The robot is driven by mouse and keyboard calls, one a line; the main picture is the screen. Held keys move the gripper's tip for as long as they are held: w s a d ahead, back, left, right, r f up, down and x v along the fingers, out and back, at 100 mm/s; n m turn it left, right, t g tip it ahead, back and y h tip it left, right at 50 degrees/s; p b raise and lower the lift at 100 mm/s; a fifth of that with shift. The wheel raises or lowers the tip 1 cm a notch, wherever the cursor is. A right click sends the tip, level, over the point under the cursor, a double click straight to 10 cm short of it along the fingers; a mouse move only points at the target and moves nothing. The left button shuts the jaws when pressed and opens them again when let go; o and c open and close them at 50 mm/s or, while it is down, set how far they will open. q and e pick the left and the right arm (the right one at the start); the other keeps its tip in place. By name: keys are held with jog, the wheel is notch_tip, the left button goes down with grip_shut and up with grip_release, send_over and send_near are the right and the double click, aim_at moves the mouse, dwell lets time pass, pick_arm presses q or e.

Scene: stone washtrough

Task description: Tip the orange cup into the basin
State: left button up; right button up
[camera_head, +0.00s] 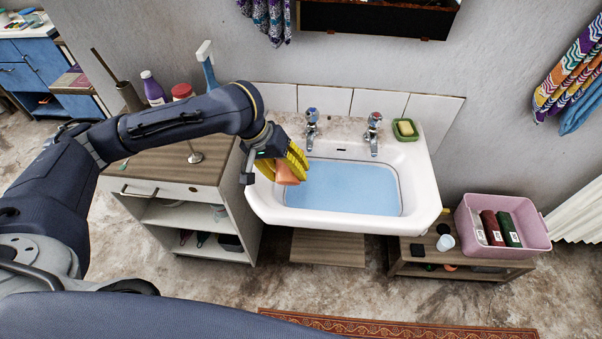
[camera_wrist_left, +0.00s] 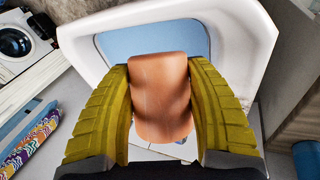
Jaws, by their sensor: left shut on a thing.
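The orange cup (camera_wrist_left: 161,95) is between the yellow fingers of my left gripper (camera_wrist_left: 161,105) in the left wrist view. The fingers press on both its sides. In the head view the cup (camera_head: 288,174) shows partly below my left gripper (camera_head: 291,165), at the left side of the white basin (camera_head: 428,184). The cup looks tilted over the basin's left part; its inside is hidden. The basin holds a flat blue surface, like water. The basin's rim also shows in the left wrist view (camera_wrist_left: 245,35). My right gripper is in neither view.
Two taps (camera_head: 373,134) and a green soap dish (camera_head: 405,129) are at the basin's back. A wooden-topped cabinet (camera_head: 170,163) with bottles stands left of the basin. A pink crate (camera_head: 535,228) sits on a low bench at right.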

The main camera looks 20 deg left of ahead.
pick_arm(q)
jog(key=shift+s+a+r, duration=0.1)
jog(key=shift+r, duration=0.05)
jog(key=shift+w+d+f+n+t+y, duration=0.55)
jog(key=shift+w+d+f+t, duration=0.45)
jog(key=shift+d+f, duration=2.4)
jog(key=shift+w+d+f+n+t+y, duration=0.55)
jog(key=shift+w+d+f+t, duration=0.65)
jog(key=shift+d, duration=4.1)
jog(key=w+a+r+m+h, duration=0.1)
jog(key=w+a+r+m, duration=0.1)
jog(key=a+r, duration=0.55)
jog(key=w+a+r+m, duration=0.15)
jog(key=a+r, duration=0.25)
jog(key=a, duration=0.6)
jog(key=s+d+f+n+t+y, duration=0.2)
jog(key=s+d+f+t, duration=0.1)
jog(key=d+f, duration=0.9)
jog(key=shift+s+d+f+n+y, duration=0.15)
jog(key=shift+s+d+n+y, duration=0.4)
jog(key=shift+d, duration=2.2)
